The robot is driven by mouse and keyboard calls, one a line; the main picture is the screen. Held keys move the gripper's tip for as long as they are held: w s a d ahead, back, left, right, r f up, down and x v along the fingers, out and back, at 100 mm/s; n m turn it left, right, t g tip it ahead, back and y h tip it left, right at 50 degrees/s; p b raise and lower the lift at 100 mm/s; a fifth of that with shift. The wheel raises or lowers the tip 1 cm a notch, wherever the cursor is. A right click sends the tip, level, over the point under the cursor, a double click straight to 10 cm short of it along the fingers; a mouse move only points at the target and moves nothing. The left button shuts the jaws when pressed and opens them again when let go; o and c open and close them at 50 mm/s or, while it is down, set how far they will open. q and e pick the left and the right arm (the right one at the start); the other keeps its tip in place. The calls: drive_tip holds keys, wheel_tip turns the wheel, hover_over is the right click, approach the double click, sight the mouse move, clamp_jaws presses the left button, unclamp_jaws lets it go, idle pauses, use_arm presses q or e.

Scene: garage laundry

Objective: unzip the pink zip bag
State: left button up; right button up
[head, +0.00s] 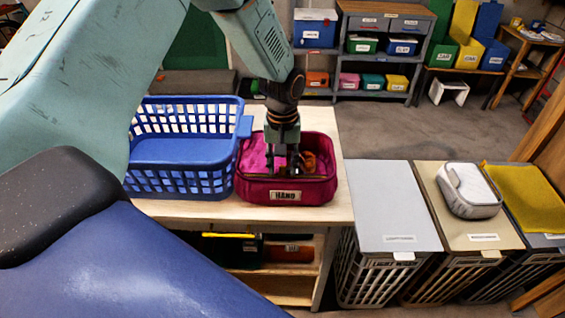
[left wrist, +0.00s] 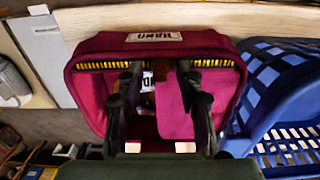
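The pink zip bag (head: 325,187) sits on the wooden table, with a label reading HAND on its front. Its top is open along the front, and pink lining and a brown-orange item show inside. In the left wrist view the bag (left wrist: 88,55) shows yellow zip teeth (left wrist: 105,65) along its label-side rim. My left gripper (head: 283,165) points down over the bag's opening. In the left wrist view its two fingers (left wrist: 158,72) stand apart, with the bag's interior visible between them. I cannot make out the zip pull. My right gripper is not in view.
A blue laundry basket (head: 180,180) stands close beside the bag on the left, on the wooden table (head: 200,208). Lidded hampers (head: 395,205) stand right of the table, one carrying a grey-white zip case (head: 470,190). Shelves with bins (head: 375,50) are at the back.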

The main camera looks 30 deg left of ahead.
use_arm(q)
clamp_jaws()
drive_tip(key=shift+w, duration=0.1)
idle(0.5)
